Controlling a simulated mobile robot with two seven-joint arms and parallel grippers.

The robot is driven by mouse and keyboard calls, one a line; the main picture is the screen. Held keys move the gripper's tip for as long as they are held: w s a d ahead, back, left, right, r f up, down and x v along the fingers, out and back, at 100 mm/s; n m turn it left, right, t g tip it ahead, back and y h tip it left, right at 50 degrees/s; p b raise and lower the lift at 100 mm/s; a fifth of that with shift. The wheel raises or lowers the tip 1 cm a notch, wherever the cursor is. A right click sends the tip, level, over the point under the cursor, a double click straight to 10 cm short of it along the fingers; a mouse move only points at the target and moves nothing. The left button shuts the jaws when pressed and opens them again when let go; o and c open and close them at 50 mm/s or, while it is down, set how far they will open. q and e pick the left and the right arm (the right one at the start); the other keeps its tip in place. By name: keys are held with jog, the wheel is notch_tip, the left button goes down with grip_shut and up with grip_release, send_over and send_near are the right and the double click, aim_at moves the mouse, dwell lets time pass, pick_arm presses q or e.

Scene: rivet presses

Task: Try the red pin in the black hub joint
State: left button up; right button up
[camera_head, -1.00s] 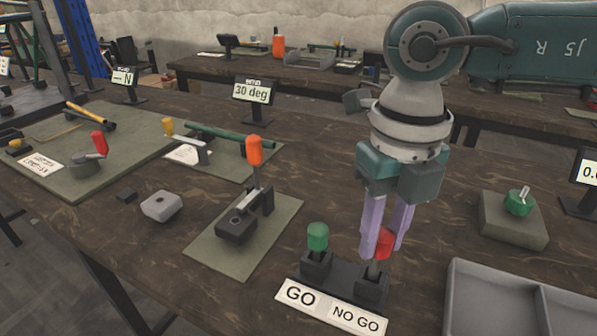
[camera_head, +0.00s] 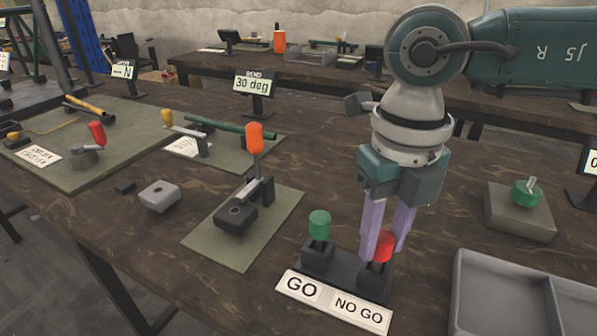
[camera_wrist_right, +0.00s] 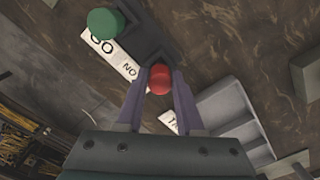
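The red pin (camera_head: 383,246) stands at the NO GO side of the black holder (camera_head: 346,268). Its red head also shows in the wrist view (camera_wrist_right: 160,79). My right gripper (camera_head: 382,248) points down with its purple fingers on both sides of the red head. The fingers look shut on it, with no clear gap. The pin's stem is mostly hidden. The black hub joint (camera_head: 236,217), with an orange-handled lever (camera_head: 254,140), lies on a green mat (camera_head: 215,250) left of the holder. Its round hole is on top and looks empty. My left gripper is not in view.
A green pin (camera_head: 319,224) stands in the GO side, close beside my right gripper. A grey tray (camera_head: 462,290) is at the front right. A grey block (camera_head: 159,196) lies left of the mat. A sign reading 30 deg (camera_head: 253,84) stands behind the hub.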

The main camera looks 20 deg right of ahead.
jog(key=o, duration=0.4)
jog(key=shift+o, duration=0.2)
notch_tip(320, 180, up, 10)
jog(key=shift+r, duration=0.1)
dwell(0.5)
